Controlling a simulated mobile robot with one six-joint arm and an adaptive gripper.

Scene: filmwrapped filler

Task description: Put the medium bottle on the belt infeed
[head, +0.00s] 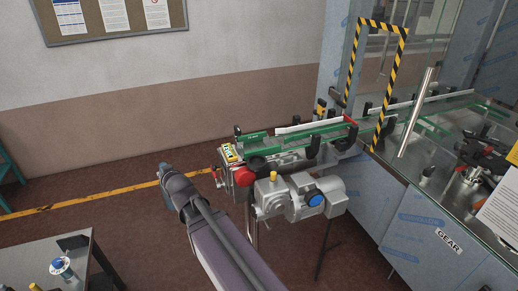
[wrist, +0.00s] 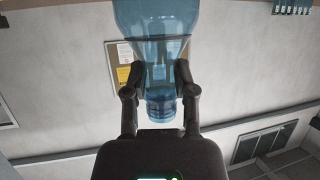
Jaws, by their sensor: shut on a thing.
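A clear blue bottle (wrist: 158,20) shows in the wrist view, with its ribbed neck end (wrist: 162,108) toward my wrist and its wide body running out of the top edge. My gripper (wrist: 158,72) is shut on this bottle, one finger on each side near the neck. The belt infeed, a green belt end (head: 258,137), sticks out toward the left from the machine. Its visible stretch looks free of bottles.
A grey motor and gearbox (head: 300,196) hang at the near side of the conveyor, with a red button (head: 245,177) by its end. A striped black-and-yellow frame (head: 349,62) spans the belt farther right. A grey table (head: 38,262) stands lower left with small items.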

